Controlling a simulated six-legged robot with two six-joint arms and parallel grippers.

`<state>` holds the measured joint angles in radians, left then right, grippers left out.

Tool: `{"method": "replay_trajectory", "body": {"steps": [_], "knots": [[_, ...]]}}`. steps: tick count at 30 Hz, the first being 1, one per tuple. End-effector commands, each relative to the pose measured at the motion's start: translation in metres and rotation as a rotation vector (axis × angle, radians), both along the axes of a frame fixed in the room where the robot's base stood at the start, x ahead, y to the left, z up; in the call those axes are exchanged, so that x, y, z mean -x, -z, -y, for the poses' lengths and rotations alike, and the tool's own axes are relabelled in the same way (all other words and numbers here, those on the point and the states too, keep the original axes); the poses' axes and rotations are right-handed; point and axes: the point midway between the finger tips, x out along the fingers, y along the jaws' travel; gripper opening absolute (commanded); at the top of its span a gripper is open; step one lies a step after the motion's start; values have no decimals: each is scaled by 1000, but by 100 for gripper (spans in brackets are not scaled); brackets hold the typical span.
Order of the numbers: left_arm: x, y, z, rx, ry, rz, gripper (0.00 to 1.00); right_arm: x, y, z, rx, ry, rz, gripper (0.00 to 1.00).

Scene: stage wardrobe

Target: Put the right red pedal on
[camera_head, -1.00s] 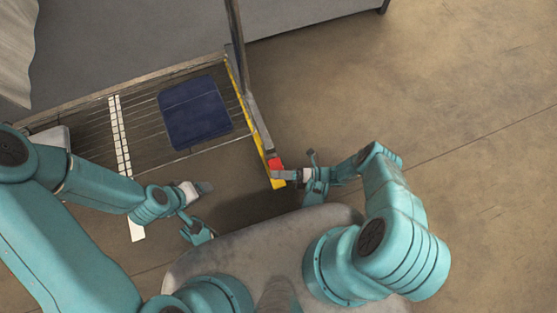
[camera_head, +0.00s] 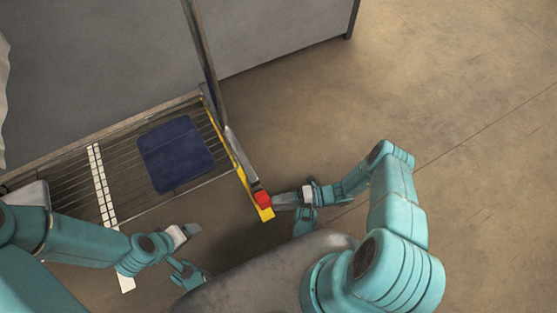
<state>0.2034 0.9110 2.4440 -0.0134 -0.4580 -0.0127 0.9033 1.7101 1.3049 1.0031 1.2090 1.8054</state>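The red pedal (camera_head: 262,199) is a small red block near the lower end of a yellow strip (camera_head: 242,178), at the foot of a metal post. The grey tip of my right gripper (camera_head: 284,201) points left and reaches the red pedal's right side. It looks in contact, but I cannot tell whether it presses. How far the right fingers are apart is unclear from this angle. My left gripper (camera_head: 187,254) has its fingers spread and is empty, over the floor left of the yellow strip.
A slatted platform (camera_head: 122,170) with a dark blue pad (camera_head: 176,156) and a white strip (camera_head: 103,186) lies left of the post (camera_head: 205,60). A large grey surface (camera_head: 100,50) stands behind it. The floor (camera_head: 440,80) at right is open.

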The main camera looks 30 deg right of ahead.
Motion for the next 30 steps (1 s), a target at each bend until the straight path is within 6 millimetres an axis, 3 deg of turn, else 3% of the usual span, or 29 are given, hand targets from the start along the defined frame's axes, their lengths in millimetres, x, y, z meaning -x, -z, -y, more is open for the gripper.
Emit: {"method": "replay_trajectory", "body": {"steps": [14,15,18,30], "knots": [[0,0,0,0,0,0,72,36,-10,101,4,2,3,35],[0,-5,0,0,0,0,72,37,-17,105,3,-3,5,35],[0,-26,0,0,0,0,72,26,-45,97,11,-41,22,35],[0,-82,0,0,0,0,72,2,-126,73,49,-179,78,35]]}}
